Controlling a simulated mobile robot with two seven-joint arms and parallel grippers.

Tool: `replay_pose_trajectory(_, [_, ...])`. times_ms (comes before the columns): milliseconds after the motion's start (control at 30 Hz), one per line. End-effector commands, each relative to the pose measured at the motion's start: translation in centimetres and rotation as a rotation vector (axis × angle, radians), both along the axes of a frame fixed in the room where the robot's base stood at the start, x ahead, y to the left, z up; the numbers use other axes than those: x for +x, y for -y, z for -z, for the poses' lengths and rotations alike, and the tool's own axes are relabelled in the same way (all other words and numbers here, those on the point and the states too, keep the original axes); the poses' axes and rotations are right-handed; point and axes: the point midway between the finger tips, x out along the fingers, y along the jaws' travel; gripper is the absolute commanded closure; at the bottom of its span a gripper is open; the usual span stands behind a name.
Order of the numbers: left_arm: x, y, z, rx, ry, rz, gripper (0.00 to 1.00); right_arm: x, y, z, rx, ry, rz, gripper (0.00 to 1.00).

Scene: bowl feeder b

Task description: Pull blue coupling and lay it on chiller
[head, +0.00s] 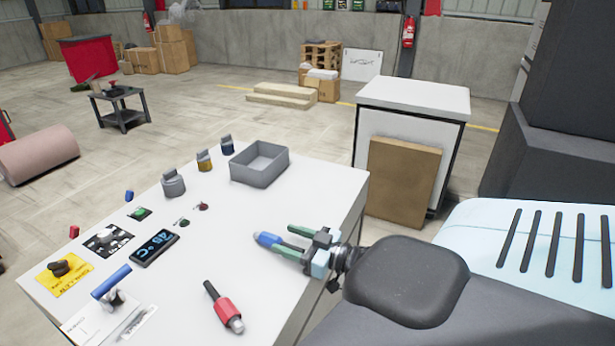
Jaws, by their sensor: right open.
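A blue coupling (266,239) is at the right part of the white worktop (262,292). My right gripper (283,238) comes in from the right with its green fingers open. The coupling's right end is at or between the fingertips; I cannot tell whether they touch it. A dark display reading about 40 °C (154,248) is on the same top, among knobs and labels. I cannot tell for sure which body is the chiller; a white cabinet (415,95) with a bare flat top stands behind. My left gripper is out of view.
A red coupling with a black end (225,308) is at the front of the worktop. A grey open tray (248,173) and several knobs (173,185) stand toward its back. A blue-handled lever (111,281) is at the left. A brown board (403,183) leans on the cabinet.

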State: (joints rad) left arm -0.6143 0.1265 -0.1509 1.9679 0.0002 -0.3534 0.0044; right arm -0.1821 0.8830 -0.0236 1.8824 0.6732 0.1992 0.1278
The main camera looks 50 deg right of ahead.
Motion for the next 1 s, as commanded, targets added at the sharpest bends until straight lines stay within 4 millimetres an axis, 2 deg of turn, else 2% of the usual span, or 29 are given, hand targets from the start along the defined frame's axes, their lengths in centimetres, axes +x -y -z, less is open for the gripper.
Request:
replay_pose_trajectory(300, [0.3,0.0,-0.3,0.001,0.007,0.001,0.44,-3.8,1.0,0.0,-0.002,-0.003,-0.001,0.44])
replay_pose_trajectory(500, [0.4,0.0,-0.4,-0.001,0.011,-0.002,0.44,-5.5,1.6,0.0,0.000,-0.001,0.000,0.44])
replay_pose_trajectory(700, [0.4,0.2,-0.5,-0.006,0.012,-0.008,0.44,-6.3,1.8,-0.1,-0.001,0.000,-0.001,0.44])
replay_pose_trajectory(1000, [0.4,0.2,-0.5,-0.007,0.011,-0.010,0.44,-6.4,1.8,-0.1,-0.001,0.001,-0.001,0.44])
